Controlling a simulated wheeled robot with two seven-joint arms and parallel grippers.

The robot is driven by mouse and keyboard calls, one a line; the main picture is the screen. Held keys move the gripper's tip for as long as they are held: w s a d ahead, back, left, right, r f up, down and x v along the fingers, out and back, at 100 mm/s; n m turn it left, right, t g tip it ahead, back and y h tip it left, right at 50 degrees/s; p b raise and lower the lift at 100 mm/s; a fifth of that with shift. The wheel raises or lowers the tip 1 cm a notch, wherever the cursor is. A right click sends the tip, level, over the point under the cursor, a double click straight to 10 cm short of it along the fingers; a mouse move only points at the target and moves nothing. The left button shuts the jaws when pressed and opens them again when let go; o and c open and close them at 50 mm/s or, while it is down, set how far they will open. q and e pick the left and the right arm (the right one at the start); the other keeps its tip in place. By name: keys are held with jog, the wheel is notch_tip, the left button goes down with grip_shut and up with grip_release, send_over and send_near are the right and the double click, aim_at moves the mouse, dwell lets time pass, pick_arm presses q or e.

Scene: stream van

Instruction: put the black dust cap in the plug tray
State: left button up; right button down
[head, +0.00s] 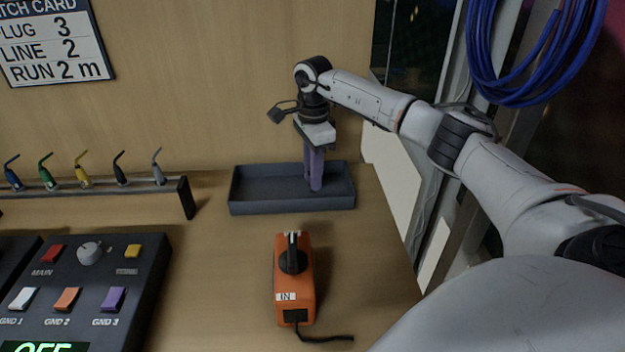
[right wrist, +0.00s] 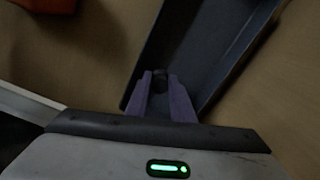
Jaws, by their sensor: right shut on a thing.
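My right gripper (head: 315,186) has purple fingers pointing down into the plug tray (head: 245,207), a dark grey shallow tray at the back right of the bench. In the right wrist view the fingers (right wrist: 164,86) are shut on a small dark round piece, the black dust cap (right wrist: 159,76), at their tips. The tray (right wrist: 190,50) lies below and around them. In the head view the cap is hidden by the fingers, and I cannot tell whether it touches the tray floor. The tray looks otherwise empty. My left gripper is not in view.
An orange box (head: 295,270) marked IN, with a black fitting on top and a cable, stands in front of the tray. A rack (head: 95,190) with several coloured plugs and a button panel (head: 95,290) are at left. Blue cable (head: 530,100) hangs at upper right.

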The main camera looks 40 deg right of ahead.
jog(key=shift+f, duration=1.1)
jog(key=shift+f, duration=0.2)
jog(key=c, duration=1.5)
grip_release()
jog(key=shift+c, duration=0.2)
jog(key=shift+r, duration=0.1)
notch_tip(320, 180, up, 12)
jog(key=shift+r, duration=0.1)
